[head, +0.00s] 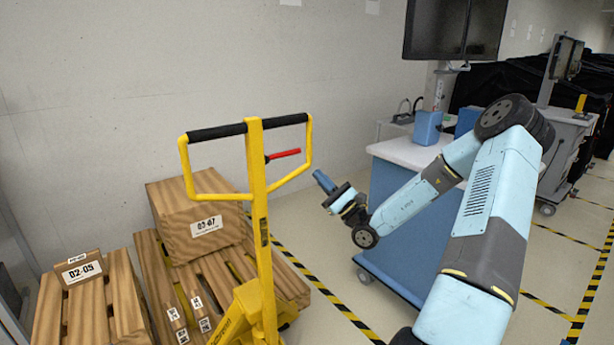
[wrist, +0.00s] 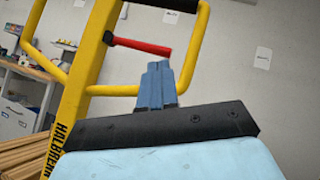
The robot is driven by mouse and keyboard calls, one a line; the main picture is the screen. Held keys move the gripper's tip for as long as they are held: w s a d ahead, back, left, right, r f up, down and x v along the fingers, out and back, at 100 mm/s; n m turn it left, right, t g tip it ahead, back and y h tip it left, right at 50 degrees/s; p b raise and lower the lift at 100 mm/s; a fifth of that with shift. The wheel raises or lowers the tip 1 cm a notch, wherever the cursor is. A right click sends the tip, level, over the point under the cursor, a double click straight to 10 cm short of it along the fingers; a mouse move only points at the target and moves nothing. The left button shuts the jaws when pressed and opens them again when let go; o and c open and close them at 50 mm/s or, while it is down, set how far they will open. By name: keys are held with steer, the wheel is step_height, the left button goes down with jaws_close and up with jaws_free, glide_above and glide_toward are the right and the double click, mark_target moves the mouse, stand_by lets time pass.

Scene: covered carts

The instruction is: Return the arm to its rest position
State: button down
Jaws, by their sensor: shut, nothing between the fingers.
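My arm reaches in from the right in the head view and bends down to the left. My gripper (head: 325,183) is at its end, in free air to the right of a yellow pallet jack (head: 259,200). In the wrist view my gripper (wrist: 157,75) shows its blue fingers together, with nothing between them. The fingers appear in front of the wall, close in the picture to the red lever (wrist: 142,46) of the pallet jack. I cannot tell the distance between them, and no contact shows.
A wooden pallet (head: 155,275) carries a wrapped box (head: 185,215) at the left, beside another box (head: 80,268). A blue cart (head: 385,185) with a white top stands behind my arm, with a monitor (head: 455,30) above. Striped floor tape (head: 320,290) crosses the open floor between jack and cart.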

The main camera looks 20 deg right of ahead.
steer(key=s+a+n+g+y, duration=0.1)
steer(key=s+a+n+g, duration=0.55)
steer(key=a+g, duration=0.2)
steer(key=s+a+n+g, duration=0.5)
steer(key=a+n+g, duration=0.25)
steer(key=g, duration=0.25)
steer(key=s+a+r+n+g+h, duration=0.1)
steer(key=s+n+g+h, duration=0.25)
steer(key=s+h, duration=0.6)
steer(key=s+d+r+n+t+h, duration=0.3)
steer(key=s+d+r+t+h, duration=0.5)
steer(key=s+d+r, duration=0.3)
steer(key=shift+s+d+r+n, duration=0.15)
steer(key=shift+s+r+n, duration=0.2)
steer(key=shift+s, duration=0.65)
